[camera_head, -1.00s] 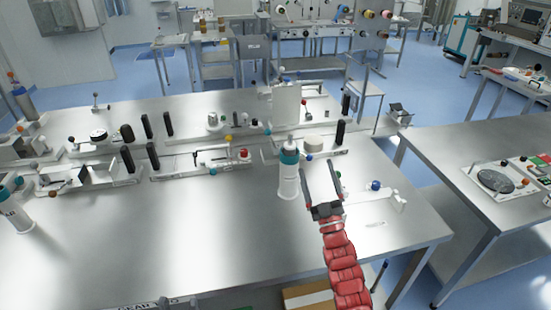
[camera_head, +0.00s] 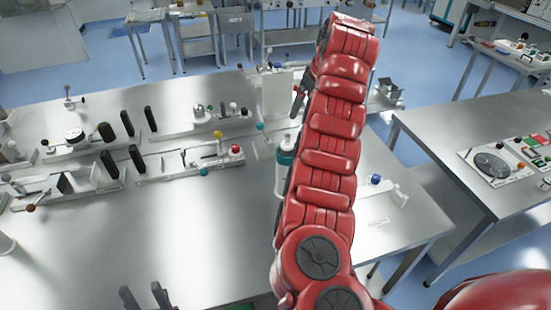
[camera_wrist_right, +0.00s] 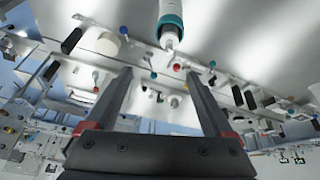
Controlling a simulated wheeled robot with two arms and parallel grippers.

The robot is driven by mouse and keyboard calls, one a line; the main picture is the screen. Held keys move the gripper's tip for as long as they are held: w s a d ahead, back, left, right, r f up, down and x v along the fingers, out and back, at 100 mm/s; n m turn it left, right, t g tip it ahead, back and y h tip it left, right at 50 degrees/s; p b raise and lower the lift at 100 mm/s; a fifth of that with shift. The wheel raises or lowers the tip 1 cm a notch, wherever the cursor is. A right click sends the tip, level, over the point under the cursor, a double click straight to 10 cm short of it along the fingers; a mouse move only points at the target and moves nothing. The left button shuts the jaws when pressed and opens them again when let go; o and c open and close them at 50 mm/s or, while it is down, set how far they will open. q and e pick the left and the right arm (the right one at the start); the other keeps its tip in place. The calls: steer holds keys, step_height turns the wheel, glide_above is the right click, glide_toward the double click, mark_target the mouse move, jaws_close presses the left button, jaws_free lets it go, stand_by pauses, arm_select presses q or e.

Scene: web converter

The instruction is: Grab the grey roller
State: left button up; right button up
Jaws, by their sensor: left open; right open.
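A small grey metallic cylinder (camera_head: 198,110) stands on a white fixture at the back middle of the steel table; I cannot tell for sure that it is the grey roller. My left gripper (camera_head: 141,292) is open and empty at the bottom edge of the head view, well in front of the fixtures. My right arm reaches forward over the table; its gripper is mostly hidden behind the arm in the head view. In the right wrist view my right gripper (camera_wrist_right: 158,74) is open, with nothing between its fingers.
A white bottle with a teal collar (camera_head: 286,158) stands partly behind my right arm; it also shows in the wrist view (camera_wrist_right: 170,20). Several black upright pieces (camera_head: 150,119) stand on the fixtures. The table's front left (camera_head: 90,265) is mostly clear. Another table (camera_head: 440,140) stands at right.

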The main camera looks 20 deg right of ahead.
glide_above(289, 138)
steer(key=s+d, duration=0.1)
steer(key=s, duration=0.1)
step_height(289, 138, down, 8)
steer(key=shift+w+a+f+y+b, duration=0.1)
steer(key=shift+w+f+y+b, duration=0.15)
steer(key=shift+f, duration=0.5)
steer(key=shift+w+a+f+y+b, duration=0.15)
steer(key=shift+f+b, duration=0.15)
steer(key=shift+f, duration=0.45)
steer(key=shift+w+f+p, duration=0.1)
steer(key=shift+f+p, duration=0.05)
steer(key=shift+p, duration=0.35)
steer(key=p+x, duration=0.3)
steer(key=x, duration=0.1)
steer(key=shift+f+p, duration=0.1)
steer(key=shift+p, duration=0.2)
steer(key=shift+f, duration=0.3)
steer(key=shift+w, duration=0.1)
jaws_close()
